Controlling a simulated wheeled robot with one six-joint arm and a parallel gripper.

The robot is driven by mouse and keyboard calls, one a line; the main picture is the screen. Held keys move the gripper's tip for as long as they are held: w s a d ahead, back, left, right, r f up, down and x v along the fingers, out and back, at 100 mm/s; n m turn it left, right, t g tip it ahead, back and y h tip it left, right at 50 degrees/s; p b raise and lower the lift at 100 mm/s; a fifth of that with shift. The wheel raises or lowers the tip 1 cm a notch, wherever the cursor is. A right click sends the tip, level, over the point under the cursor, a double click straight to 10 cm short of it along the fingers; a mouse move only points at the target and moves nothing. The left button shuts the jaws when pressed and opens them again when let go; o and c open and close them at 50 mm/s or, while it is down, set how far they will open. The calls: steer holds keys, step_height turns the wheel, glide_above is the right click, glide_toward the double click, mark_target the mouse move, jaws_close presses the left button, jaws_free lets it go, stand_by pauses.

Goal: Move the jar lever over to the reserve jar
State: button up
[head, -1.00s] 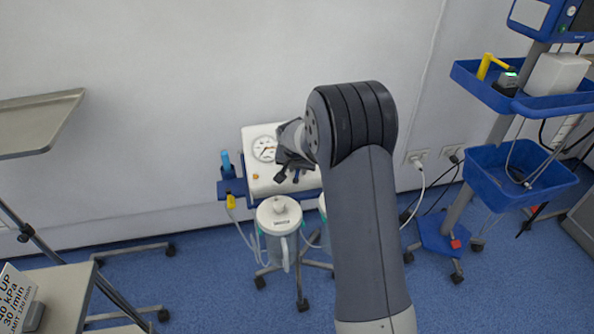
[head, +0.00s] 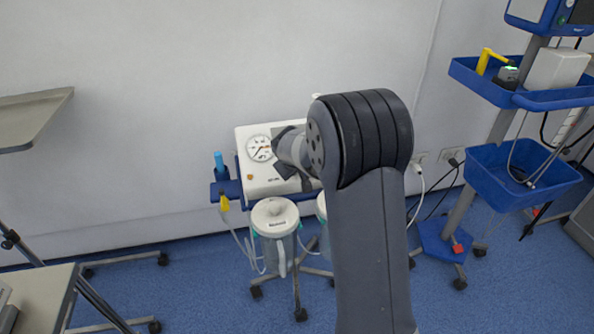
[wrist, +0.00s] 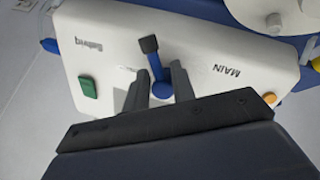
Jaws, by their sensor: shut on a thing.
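The jar lever (wrist: 155,65) is a blue arm with a black tip and a round blue hub on the white front panel of the suction unit (head: 253,181). In the wrist view it points up with its tip leaning slightly left, away from the MAIN label (wrist: 222,72). My gripper (wrist: 159,76) is shut on the lever, one dark finger on each side near the hub. A faint label left of the lever is partly covered by a finger. In the head view my wrist hides the lever. Two lidded jars hang below: the left jar (head: 276,232) and the right jar (head: 321,209), partly behind my arm.
A round gauge (head: 260,147) and an orange button (wrist: 269,99) are on the panel, and a green switch (wrist: 88,87) is at its other end. A blue-trayed cart (head: 520,178) stands right. A grey table (head: 33,118) is at left. Hoses hang beside the jars.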

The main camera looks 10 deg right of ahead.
steer(key=shift+d+r+n, duration=0.1)
steer(key=shift+n, duration=0.5)
steer(key=shift+w, duration=0.1)
steer(key=o, duration=0.7)
steer(key=shift+c, duration=0.2)
steer(key=v, duration=1)
steer(key=shift+s+r+p, duration=0.2)
steer(key=shift+s+p, duration=0.2)
steer(key=shift+s, duration=0.05)
steer(key=b+x, duration=0.1)
steer(key=x, duration=1)
steer(key=shift+w+r, duration=0.1)
steer(key=shift+w, duration=0.05)
